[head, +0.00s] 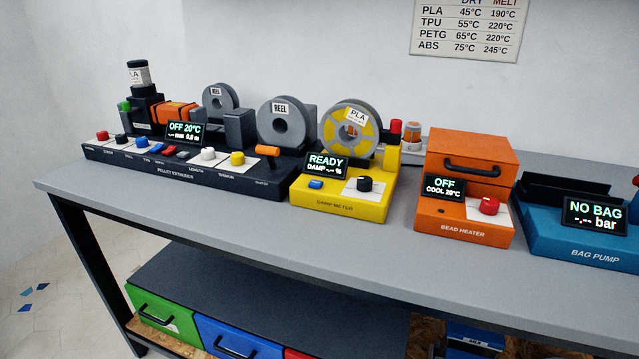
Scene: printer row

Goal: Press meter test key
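The yellow damp meter (340,202) stands on the grey bench between the pellet extruder and the bead heater. Its screen (325,167) reads "READY" and "DAMP -.- %". A small blue key (316,184) sits below the screen on the sloped front. A black knob (364,184) on a white plate is to the key's right. A yellow spool (352,130) with a PLA label stands upright at the back of the meter. Neither of my grippers is in view.
The black pellet extruder (184,170) stands left of the meter. The orange bead heater (465,215) and blue bag pump (575,240) stand to its right. The bench top (300,235) is clear in front. Coloured drawers (165,315) sit below the bench.

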